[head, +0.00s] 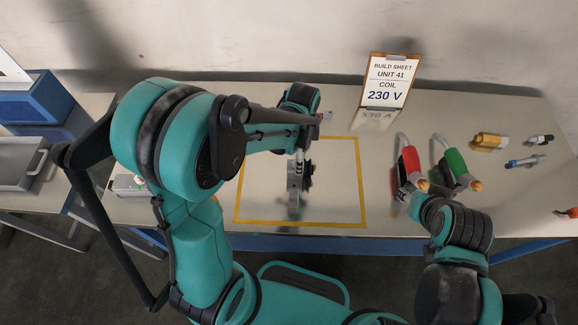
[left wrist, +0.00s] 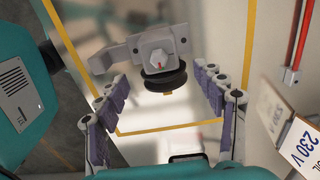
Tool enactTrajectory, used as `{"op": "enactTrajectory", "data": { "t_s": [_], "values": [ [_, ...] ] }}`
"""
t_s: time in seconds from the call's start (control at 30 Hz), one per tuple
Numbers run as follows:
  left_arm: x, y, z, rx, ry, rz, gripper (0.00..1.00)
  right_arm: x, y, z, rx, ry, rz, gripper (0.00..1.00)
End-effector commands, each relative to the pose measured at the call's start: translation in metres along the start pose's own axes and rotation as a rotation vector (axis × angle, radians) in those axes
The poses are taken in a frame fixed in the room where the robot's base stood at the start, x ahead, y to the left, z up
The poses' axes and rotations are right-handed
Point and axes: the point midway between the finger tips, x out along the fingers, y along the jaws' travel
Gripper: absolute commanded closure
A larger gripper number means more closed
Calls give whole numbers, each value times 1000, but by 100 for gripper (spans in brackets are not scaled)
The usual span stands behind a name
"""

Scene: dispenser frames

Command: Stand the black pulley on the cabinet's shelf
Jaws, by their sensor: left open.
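The black pulley (head: 308,173) is on a grey metal frame (head: 294,180) within the yellow-outlined area of the bench. In the left wrist view, the dark round pulley (left wrist: 163,82) sits below the frame's grey block (left wrist: 158,45). My left gripper (left wrist: 163,92) is open, with its purple-padded fingers on either side of the pulley and visible gaps to both. My arm hides most of that gripper in the head view. My right gripper (head: 408,192) is low at the right by the coloured handles; its jaws are unclear. I cannot clearly identify a cabinet shelf.
A red-handled tool (head: 410,163) and a green-handled tool (head: 456,165) stand right of the outline. A build sheet (head: 388,82) reading coil 230 V stands behind. Several small fittings lie far right. A blue box (head: 42,108) and a grey tray (head: 22,170) are left.

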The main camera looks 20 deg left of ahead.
Motion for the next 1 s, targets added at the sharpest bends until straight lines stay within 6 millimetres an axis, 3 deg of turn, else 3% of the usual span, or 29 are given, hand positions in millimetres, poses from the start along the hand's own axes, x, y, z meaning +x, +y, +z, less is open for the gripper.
{"op": "enactTrajectory", "data": {
  "t_s": [0.5,0.8,0.83,1.0],
  "values": [
    [70,-3,2,0,0,0,31,21,0,15,0,0,0,60],
    [75,-3,2,-1,0,0,31,22,0,16,0,0,0,60],
    [75,-3,2,-1,0,0,34,22,0,15,0,0,0,60],
    [75,-3,2,-1,0,0,78,22,0,15,0,0,0,60]
  ]
}}
